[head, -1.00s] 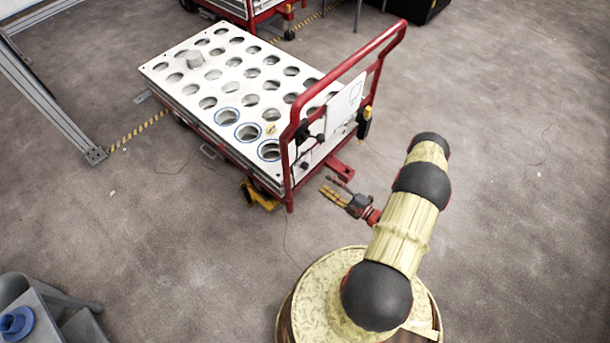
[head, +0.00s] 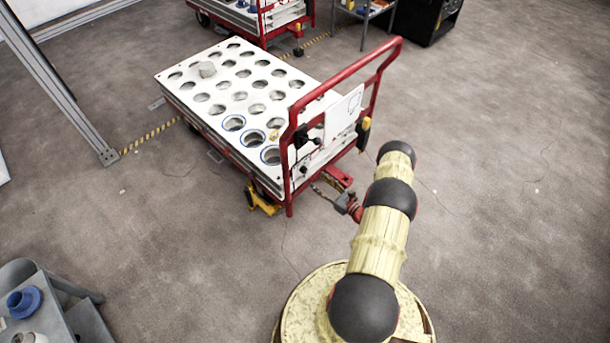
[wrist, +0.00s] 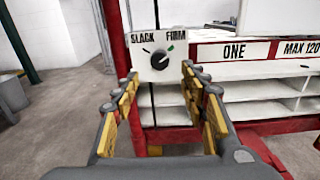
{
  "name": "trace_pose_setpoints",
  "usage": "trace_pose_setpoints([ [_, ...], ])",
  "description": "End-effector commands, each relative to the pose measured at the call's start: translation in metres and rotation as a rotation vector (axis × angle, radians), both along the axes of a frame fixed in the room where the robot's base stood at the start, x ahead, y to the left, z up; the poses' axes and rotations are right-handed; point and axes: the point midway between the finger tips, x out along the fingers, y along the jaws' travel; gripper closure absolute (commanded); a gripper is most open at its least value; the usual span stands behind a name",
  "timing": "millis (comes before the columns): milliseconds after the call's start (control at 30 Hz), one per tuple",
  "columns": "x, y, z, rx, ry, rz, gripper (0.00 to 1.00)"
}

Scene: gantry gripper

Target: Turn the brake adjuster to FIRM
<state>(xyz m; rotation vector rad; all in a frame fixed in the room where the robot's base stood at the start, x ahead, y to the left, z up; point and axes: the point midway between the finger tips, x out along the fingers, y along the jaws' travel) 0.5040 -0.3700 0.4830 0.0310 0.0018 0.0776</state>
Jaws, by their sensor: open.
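The brake adjuster is a dark round knob (wrist: 159,59) on a white plate (wrist: 140,69), fixed to a red post of the cart. SLACK is printed at the plate's upper left and FIRM at its upper right, with a green mark below FIRM.
The cart (head: 205,85) has a white top with several holes and a red push handle (head: 345,70). Yellow parts (head: 262,200) show at its lower corner. A grey table with a blue part (head: 24,302) stands at lower left. Floor right of the cart is clear.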

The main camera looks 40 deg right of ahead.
Motion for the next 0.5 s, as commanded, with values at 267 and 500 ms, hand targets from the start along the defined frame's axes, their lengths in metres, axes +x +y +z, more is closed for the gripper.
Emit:
trace_pose_setpoints([
  [267, 0.024, 0.003, -0.002, -0.034, -0.003, 0.004, 0.56],
  [500, 0.06, 0.006, -0.002, -0.032, -0.004, 0.003, 0.56],
])
